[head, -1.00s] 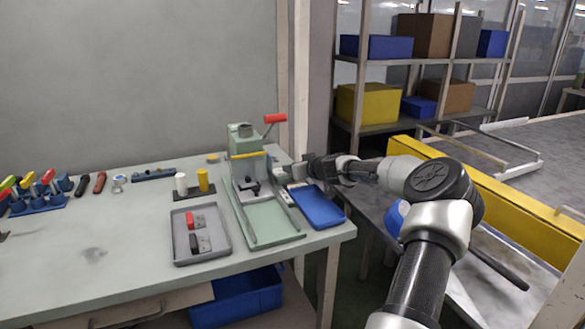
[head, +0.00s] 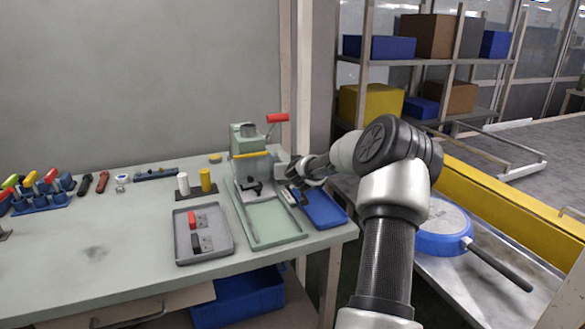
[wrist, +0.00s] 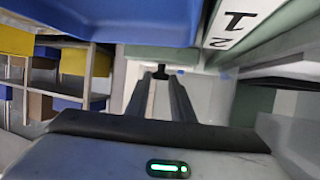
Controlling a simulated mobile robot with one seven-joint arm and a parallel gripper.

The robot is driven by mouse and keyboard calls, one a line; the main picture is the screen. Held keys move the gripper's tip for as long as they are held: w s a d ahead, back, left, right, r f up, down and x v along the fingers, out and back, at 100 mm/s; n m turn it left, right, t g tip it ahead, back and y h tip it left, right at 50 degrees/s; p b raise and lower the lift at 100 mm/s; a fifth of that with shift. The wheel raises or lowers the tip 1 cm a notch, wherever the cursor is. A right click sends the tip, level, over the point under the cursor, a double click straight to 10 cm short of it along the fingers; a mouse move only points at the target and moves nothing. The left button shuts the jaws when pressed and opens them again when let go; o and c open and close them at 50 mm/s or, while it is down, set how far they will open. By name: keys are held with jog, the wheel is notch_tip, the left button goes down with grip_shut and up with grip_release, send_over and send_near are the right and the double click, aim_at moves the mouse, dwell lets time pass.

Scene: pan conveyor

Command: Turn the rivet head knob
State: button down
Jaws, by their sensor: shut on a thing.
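The green riveting machine (head: 246,141) with a red-handled lever (head: 277,118) stands at the right part of the bench. The rivet head knob (wrist: 161,72) is a small dark piece between my fingertips in the wrist view. My gripper (wrist: 162,78) is shut on it at the machine's right side. In the head view my gripper (head: 291,180) hides the knob. A white label plate (wrist: 232,30) with 1 and 2 is beside the fingers; the rest of its marks are out of view.
A blue tray (head: 325,211) lies just right of the machine, close to my gripper. A grey tray (head: 205,250) with red and dark parts lies to the left. A blue pan (head: 440,243) rests on the conveyor at right.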

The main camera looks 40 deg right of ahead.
jog(key=c, duration=1.6)
grip_release()
jog(key=shift+p+v, duration=1.25)
jog(key=shift+v, duration=7.5)
jog(key=shift+w, duration=0.1)
